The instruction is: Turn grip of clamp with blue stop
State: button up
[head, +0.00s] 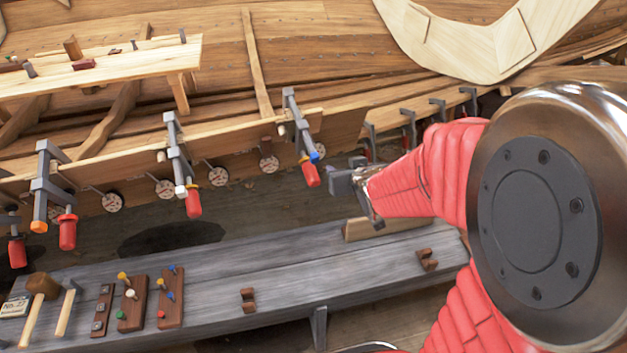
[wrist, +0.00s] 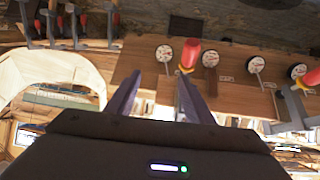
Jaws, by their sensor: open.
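The clamp with the blue stop (head: 317,155) hangs on the plank edge right of centre in the head view. Its grey bar (head: 297,122) slants down to a red grip (head: 311,176). My gripper (head: 347,180) is open and empty, just right of this grip and apart from it. In the wrist view, a red grip (wrist: 189,54) shows just beyond the tip of the right finger of my gripper (wrist: 160,77), not between the fingers. The blue stop cannot be made out there.
Another clamp has a white stop (head: 181,190); one farther left has an orange stop (head: 38,226). Round tags (head: 219,176) hang along the plank. Below is a grey bench (head: 285,270) with a mallet (head: 42,287) and peg boards (head: 133,305). Several grey clamps (head: 438,108) stand behind my arm.

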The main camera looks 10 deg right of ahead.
jog(key=s+a+r+g, duration=0.2)
jog(key=s+r, duration=0.1)
jog(key=s, duration=0.5)
jog(key=s+a+r+g, duration=0.2)
jog(key=s+r, duration=0.1)
jog(key=s, duration=0.5)
jog(key=s+a+r+g, duration=0.2)
jog(key=s+r, duration=0.1)
jog(key=s, duration=0.5)
jog(key=shift+s+a+r+y, duration=0.2)
jog(key=shift+s+a+y, duration=0.1)
jog(key=shift+a, duration=0.05)
jog(key=shift+c, duration=0.2)
